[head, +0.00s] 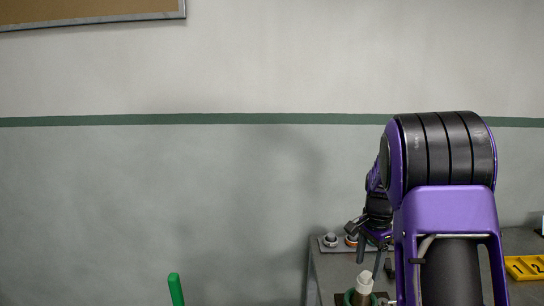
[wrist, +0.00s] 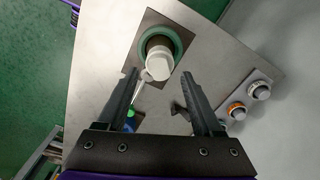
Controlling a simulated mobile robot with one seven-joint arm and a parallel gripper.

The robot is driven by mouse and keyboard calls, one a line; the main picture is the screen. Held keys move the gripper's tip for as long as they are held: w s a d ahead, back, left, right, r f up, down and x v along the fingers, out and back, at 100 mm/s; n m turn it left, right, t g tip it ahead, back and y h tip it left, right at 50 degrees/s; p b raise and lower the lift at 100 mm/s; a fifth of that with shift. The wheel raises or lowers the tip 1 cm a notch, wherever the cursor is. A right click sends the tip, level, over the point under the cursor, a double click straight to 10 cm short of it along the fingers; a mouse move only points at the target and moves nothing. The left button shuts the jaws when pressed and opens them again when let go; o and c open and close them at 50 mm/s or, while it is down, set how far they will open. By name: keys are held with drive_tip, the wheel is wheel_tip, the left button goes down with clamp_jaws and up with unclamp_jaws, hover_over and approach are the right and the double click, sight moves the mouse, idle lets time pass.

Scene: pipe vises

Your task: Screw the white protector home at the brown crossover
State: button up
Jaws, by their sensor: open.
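The white protector (wrist: 160,65) sits on the top end of a brown pipe piece (wrist: 157,42), which stands in a green ring-shaped holder (wrist: 178,44). In the head view the white protector (head: 364,282) is upright or slightly tilted, near the bottom edge. My gripper (wrist: 162,78) is open and empty, its two fingers apart on either side of the protector's near edge. In the head view my gripper (head: 369,270) hangs just above the protector. I cannot tell how deep the protector is seated. Whether the pipe piece is the brown crossover is not clear.
A grey fitting (wrist: 258,90) and an orange-ringed fitting (wrist: 236,111) stand on the grey bench (wrist: 100,70), to the right in the wrist view. A yellow numbered block (head: 525,267) lies at the right. A green post (head: 176,289) rises at the lower left.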

sight(365, 282)
drive_tip(key=n, duration=0.9)
drive_tip(key=shift+n, duration=0.4)
drive_tip(key=n, duration=0.4)
drive_tip(key=shift+p, duration=0.35)
drive_tip(key=n, duration=0.5)
drive_tip(key=shift+f+b, duration=0.75)
drive_tip(key=shift+f, duration=0.45)
drive_tip(key=shift+r, duration=0.1)
